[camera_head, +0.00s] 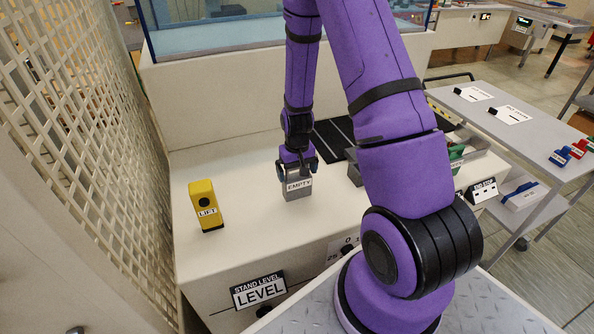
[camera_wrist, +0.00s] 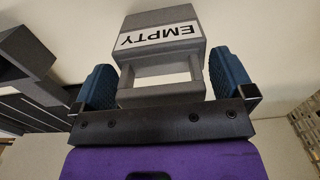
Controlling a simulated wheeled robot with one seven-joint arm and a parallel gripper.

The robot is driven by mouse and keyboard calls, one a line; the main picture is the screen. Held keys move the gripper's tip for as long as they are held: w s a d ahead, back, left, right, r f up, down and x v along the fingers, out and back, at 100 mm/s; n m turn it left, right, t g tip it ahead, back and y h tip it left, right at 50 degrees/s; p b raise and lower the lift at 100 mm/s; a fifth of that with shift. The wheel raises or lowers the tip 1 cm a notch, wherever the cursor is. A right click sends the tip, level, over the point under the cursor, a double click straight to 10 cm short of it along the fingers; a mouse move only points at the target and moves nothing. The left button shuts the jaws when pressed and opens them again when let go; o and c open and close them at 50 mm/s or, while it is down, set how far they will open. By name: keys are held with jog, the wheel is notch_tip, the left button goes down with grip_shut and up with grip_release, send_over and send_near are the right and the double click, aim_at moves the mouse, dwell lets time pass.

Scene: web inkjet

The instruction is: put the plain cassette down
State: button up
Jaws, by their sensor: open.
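A grey cassette (camera_head: 297,192) with a white EMPTY label stands upright on the white bench top, and it seems to rest on the surface. It also shows in the wrist view (camera_wrist: 172,22), with its open handle loop towards me. My gripper (camera_head: 297,160) is directly above it. In the wrist view my gripper (camera_wrist: 164,80) is open, with one blue finger pad on each side of the handle. The cassette's underside is hidden.
A yellow LIFT block (camera_head: 205,206) stands to the left on the bench. A grey holder (camera_head: 354,168) and a dark ribbed panel (camera_head: 335,138) lie to the right. A lattice screen (camera_head: 85,140) borders the left. The bench top (camera_head: 245,215) between the LIFT block and cassette is clear.

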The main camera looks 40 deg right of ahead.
jog(key=shift+r, duration=0.15)
notch_tip(320, 180, up, 12)
jog(key=shift+f, duration=0.1)
jog(key=s+a+r+n+t, duration=0.1)
jog(key=s+a+r, duration=0.2)
jog(key=r, duration=0.6)
jog(key=s+a+r+t, duration=0.1)
jog(key=s+a+r, duration=0.25)
jog(key=r, duration=0.55)
jog(key=s+a+r+n+t, duration=0.1)
jog(key=s+a+r, duration=0.2)
jog(key=s+r, duration=0.2)
jog(key=s+a+r+n+t, duration=0.1)
jog(key=s+r, duration=0.4)
jog(key=s, duration=0.6)
jog(key=shift+a+r+t, duration=0.35)
jog(key=shift+a+t, duration=0.25)
jog(key=shift+a, duration=0.3)
